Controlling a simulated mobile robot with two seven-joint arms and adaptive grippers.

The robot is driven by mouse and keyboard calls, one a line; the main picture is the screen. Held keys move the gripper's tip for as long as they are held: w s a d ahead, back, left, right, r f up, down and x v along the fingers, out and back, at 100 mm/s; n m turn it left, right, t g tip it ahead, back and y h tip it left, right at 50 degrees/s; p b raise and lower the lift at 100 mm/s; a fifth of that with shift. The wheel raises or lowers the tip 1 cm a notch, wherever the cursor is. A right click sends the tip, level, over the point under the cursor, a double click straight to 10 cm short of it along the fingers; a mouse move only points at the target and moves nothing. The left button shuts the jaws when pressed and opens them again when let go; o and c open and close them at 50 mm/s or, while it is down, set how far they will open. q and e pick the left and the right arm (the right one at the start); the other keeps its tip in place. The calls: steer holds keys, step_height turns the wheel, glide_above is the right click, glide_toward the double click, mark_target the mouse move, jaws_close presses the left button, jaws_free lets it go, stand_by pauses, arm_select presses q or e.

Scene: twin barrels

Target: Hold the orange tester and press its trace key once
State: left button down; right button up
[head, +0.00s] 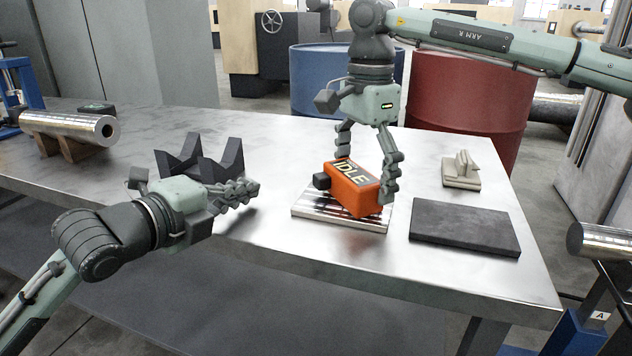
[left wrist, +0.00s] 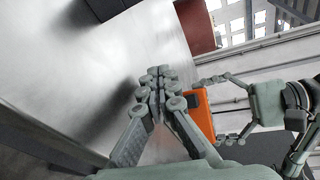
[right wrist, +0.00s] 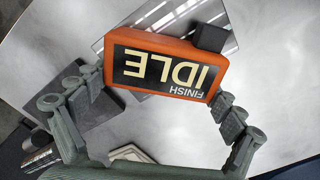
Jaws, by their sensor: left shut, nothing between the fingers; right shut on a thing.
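The orange tester (head: 367,198) has a dark display reading IDLE; in the right wrist view the display (right wrist: 165,70) also reads FINISH. A black block-shaped part (head: 321,181) sticks out of its left end, and in the right wrist view (right wrist: 209,38) from its upper right; I cannot tell if it is the trace key. My right gripper (head: 366,172) is shut on the tester from above, a finger at each side. My left gripper (head: 247,190) is shut and empty, left of the tester and apart from it. In the left wrist view the tester (left wrist: 199,112) is partly hidden behind my left fingers.
A shiny ribbed plate (head: 310,213) lies under the tester; I cannot tell if they touch. A dark mat (head: 464,228) and a beige fixture (head: 461,172) are to the right. Dark V-blocks (head: 205,160) stand behind my left gripper. A metal tube (head: 70,126) lies far left.

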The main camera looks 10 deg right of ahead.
mark_target(301, 202)
arm_select(q)
steer(key=s+m+t+y, duration=0.1)
steer(key=s+m+t, duration=0.1)
steer(key=s+m, duration=0.1)
steer(key=shift+s+a, duration=0.1)
steer(key=shift+s, duration=0.2)
steer(key=shift+s+a+r+m+t+y, duration=0.2)
steer(key=shift+s+r+m+t+y, duration=0.2)
steer(key=shift+s+t, duration=0.2)
steer(key=shift+w+d, duration=0.45)
steer(key=shift+d, duration=0.95)
steer(key=shift+w+d, duration=0.5)
steer(key=shift+d, duration=0.95)
steer(key=shift+w+d, duration=0.45)
steer(key=shift+d, duration=0.95)
steer(key=shift+w+d, duration=0.15)
steer(key=shift+d, duration=0.2)
steer(key=shift+d, duration=0.2)
